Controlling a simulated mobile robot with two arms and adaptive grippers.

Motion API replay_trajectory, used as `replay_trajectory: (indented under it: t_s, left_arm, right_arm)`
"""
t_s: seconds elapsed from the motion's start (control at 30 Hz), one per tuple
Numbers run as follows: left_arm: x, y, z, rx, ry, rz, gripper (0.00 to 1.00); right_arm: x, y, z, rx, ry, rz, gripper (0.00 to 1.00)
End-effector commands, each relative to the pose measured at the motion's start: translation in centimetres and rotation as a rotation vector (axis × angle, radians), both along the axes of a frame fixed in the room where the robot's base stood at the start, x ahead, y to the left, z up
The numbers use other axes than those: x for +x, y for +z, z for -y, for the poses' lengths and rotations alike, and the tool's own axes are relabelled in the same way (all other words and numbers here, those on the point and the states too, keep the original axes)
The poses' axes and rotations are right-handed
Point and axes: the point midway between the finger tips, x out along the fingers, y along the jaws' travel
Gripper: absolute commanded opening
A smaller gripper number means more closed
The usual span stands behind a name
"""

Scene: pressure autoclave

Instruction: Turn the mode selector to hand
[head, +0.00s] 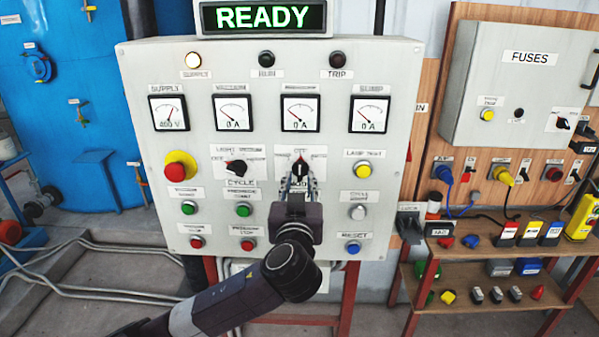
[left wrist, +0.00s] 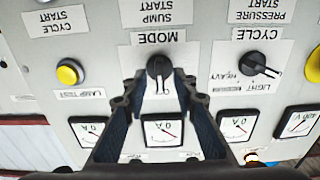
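The mode selector (head: 300,169) is a black rotary knob on the grey control panel, right of the cycle selector. Its pointer stands about straight up on the panel, toward a small label that seems to read OFF. In the left wrist view the mode selector (left wrist: 159,67) appears upside down under the word MODE. My left gripper (head: 299,183) is in front of the panel at the knob. Its two fingers are apart, one on each side of the knob in the left wrist view (left wrist: 158,88), and I cannot tell whether they touch it. My right gripper is not in view.
The cycle selector (head: 236,167) is close on the left, the yellow lamp test button (head: 363,170) on the right. A red emergency knob (head: 177,170) is farther left. The display (head: 264,17) reads READY. A fuse box (head: 520,85) and shelf stand at the right.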

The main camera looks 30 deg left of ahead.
Motion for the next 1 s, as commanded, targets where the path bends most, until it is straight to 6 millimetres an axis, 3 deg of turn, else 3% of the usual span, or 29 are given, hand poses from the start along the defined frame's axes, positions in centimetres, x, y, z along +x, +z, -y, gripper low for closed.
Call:
replay_trajectory:
  t_s: [0.2,0.47,0.7,1.0]
  left_arm:
    - [1.36,0.05,-0.82,-0.001,0.0,0.0,0.26]
    - [1.45,-0.07,-0.88,-0.001,-0.001,0.0,0.26]
    - [1.44,-0.06,-0.87,-0.001,-0.001,0.0,0.01]
    - [1.43,-0.18,-0.84,-0.008,-0.001,0.002,0.0]
  right_arm:
    - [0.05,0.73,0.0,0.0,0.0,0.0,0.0]
    - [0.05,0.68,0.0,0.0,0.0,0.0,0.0]
    - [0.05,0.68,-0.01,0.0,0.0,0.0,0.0]
    - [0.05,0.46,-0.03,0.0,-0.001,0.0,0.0]
